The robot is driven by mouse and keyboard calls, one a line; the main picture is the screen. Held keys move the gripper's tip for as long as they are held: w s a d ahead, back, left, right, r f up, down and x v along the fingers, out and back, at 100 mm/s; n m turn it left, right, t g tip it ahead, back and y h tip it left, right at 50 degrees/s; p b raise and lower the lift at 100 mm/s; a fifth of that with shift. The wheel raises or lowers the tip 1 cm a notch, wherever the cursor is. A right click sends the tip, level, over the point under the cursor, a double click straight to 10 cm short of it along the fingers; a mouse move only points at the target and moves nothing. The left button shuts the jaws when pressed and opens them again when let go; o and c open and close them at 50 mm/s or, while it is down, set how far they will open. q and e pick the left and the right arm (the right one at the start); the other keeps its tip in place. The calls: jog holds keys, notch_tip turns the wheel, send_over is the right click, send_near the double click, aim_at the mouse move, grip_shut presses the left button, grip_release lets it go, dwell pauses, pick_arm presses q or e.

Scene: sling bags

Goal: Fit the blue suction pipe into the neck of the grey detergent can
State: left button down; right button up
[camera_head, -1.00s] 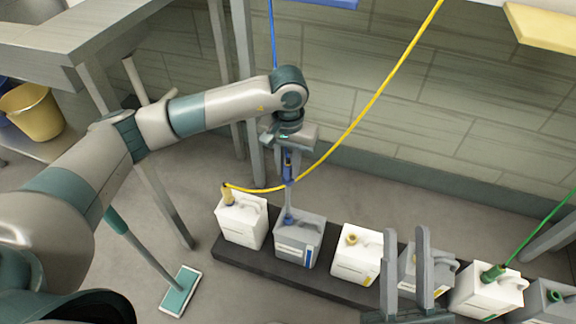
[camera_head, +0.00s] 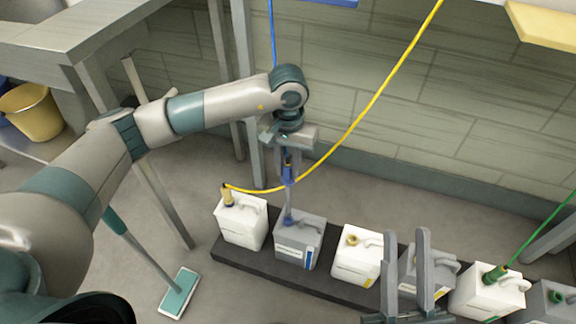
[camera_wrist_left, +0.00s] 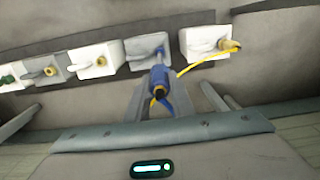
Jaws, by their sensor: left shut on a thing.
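The blue suction pipe (camera_head: 288,172) hangs upright from my left gripper (camera_head: 287,152), which is shut on its blue upper part. Its thin grey lower tube reaches down to the blue neck of the grey detergent can (camera_head: 311,232). I cannot tell whether the tip is inside the neck or just over it. In the left wrist view, the blue pipe (camera_wrist_left: 158,78) sits between the fingers, pointing toward the grey can (camera_wrist_left: 136,48). My right gripper (camera_head: 406,234) is open and empty, in front of another grey can with a yellow mark (camera_head: 440,272).
White cans (camera_head: 242,228) (camera_head: 356,256) flank the grey can closely on a dark low plinth (camera_head: 232,258). A yellow hose (camera_head: 370,100) crosses close to the blue pipe. A green-piped white can (camera_head: 487,295) stands right.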

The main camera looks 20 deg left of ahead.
pick_arm(q)
jog(key=shift+b, duration=0.4)
pick_arm(e)
jog(key=shift+f, duration=0.4)
jog(key=shift+w+d+r+t, duration=0.1)
jog(key=shift+d+r+t, duration=0.2)
jog(key=shift+r, duration=0.35)
jog(key=shift+s+d+r+t, duration=0.1)
jog(key=shift+d+r+t, duration=0.2)
jog(key=shift+r, duration=0.4)
jog(key=shift+w+d+r+t, duration=0.1)
jog(key=shift+d+r+t, duration=0.1)
jog(key=shift+r+t, duration=0.35)
